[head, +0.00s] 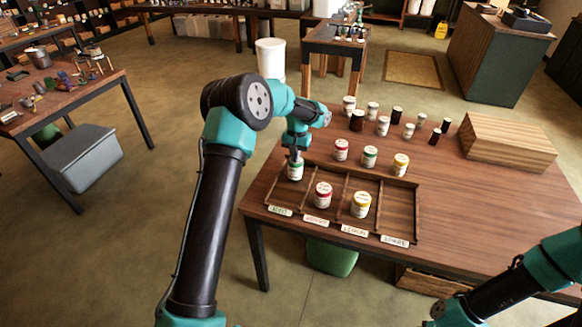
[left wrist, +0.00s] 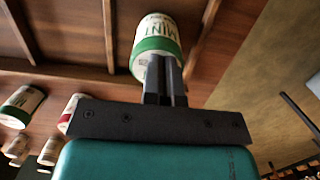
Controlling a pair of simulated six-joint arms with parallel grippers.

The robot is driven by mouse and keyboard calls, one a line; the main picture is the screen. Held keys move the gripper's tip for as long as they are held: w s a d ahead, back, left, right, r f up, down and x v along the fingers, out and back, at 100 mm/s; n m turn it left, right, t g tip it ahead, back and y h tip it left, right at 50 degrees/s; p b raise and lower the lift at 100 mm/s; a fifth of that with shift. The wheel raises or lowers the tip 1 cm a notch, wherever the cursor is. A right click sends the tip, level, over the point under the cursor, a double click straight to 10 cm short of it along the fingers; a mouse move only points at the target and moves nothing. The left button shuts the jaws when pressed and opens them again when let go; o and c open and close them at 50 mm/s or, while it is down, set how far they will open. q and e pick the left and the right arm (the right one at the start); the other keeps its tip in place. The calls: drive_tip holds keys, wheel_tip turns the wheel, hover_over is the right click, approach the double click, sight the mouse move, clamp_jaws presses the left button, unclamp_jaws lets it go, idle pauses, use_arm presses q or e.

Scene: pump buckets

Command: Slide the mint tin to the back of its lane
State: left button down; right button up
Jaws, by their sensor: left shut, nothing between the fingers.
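The mint tin (head: 295,173) is white with a green band and stands upright in the leftmost lane of the wooden tray (head: 398,212), well back from the lane's green-lettered front tag (head: 280,211). In the left wrist view the tin (left wrist: 157,38) shows its "MINT" label. My left gripper (head: 294,155) is at the tin, its far end partly hidden in the head view. Its fingers (left wrist: 166,72) are shut together with nothing between them and overlap the tin's edge in the wrist view; I cannot tell whether they touch it. My right gripper is out of view.
A red tin (head: 323,195) and a yellow tin (head: 361,205) stand in the middle lanes; the rightmost lane is empty. Red, green and yellow tins (head: 369,156) stand behind the tray, with several jars farther back. A wooden box (head: 510,143) sits at the right.

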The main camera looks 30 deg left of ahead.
use_arm(q)
drive_tip(key=shift+r, duration=0.15)
drive_tip(key=shift+r, duration=0.3)
drive_tip(key=w+a, duration=0.1)
drive_tip(key=w, duration=1)
drive_tip(key=shift+w+a, duration=0.2)
drive_tip(key=shift+w, duration=0.15)
drive_tip(key=shift+w, duration=0.1)
idle(0.7)
